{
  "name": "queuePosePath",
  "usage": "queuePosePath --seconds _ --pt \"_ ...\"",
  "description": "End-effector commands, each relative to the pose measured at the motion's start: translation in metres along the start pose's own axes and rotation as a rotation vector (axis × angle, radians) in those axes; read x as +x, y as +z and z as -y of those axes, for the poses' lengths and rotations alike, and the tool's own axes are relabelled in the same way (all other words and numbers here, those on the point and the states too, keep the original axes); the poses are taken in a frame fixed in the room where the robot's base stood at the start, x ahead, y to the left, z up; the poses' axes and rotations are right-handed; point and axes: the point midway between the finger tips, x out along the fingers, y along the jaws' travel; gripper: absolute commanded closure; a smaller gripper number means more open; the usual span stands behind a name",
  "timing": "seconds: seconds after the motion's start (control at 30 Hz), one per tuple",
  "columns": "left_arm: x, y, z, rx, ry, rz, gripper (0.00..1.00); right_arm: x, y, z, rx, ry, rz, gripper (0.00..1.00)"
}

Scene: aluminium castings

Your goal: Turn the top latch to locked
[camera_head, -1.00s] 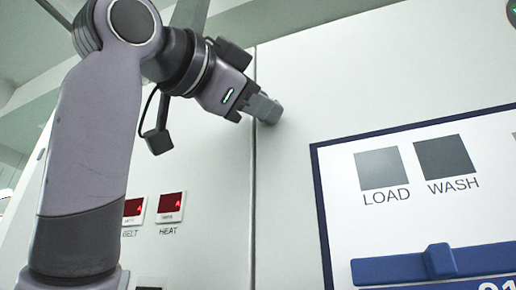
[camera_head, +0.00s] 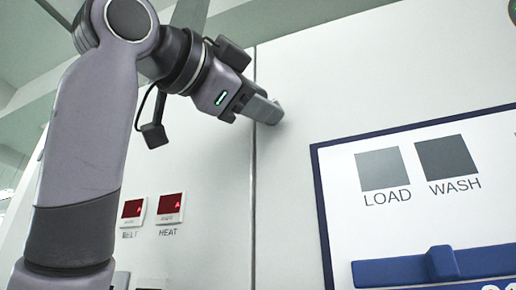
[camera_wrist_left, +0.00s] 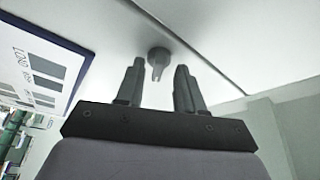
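In the head view my left gripper (camera_head: 266,108) is at the upper middle, in front of the panel seam, and hides most or all of the latch. Whether the fingers touch the latch cannot be told. My right gripper is not in view.
A vertical seam (camera_head: 253,200) runs down the white panel. Red BELT (camera_head: 133,208) and HEAT (camera_head: 170,204) displays are lower left. A blue-edged board with LOAD (camera_head: 383,169) and WASH (camera_head: 446,157) squares and a blue slider (camera_head: 440,264) is at right.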

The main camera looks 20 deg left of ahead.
Motion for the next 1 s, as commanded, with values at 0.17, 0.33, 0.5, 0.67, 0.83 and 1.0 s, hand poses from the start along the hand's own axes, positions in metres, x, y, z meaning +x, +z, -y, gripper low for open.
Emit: queuePosePath --seconds 0.17,0.33,0.5,0.67,0.83,1.0 --pt "-0.002 0.0 -0.002 0.001 0.003 -0.001 0.63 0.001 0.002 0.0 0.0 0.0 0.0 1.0" --pt "-0.024 0.001 -0.003 0.001 0.0 -0.001 0.63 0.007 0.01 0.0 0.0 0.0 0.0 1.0" --pt "-0.052 0.001 -0.003 0.001 -0.001 -0.001 0.63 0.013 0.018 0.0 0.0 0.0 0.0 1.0" --pt "-0.068 0.001 -0.001 -0.001 0.001 0.0 0.63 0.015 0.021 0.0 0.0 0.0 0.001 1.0" --pt "-0.071 0.0 -0.001 -0.001 0.002 0.0 0.63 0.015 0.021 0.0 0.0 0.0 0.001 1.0" --pt "-0.071 0.0 0.0 0.0 0.002 0.0 0.63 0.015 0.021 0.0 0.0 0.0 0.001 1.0"
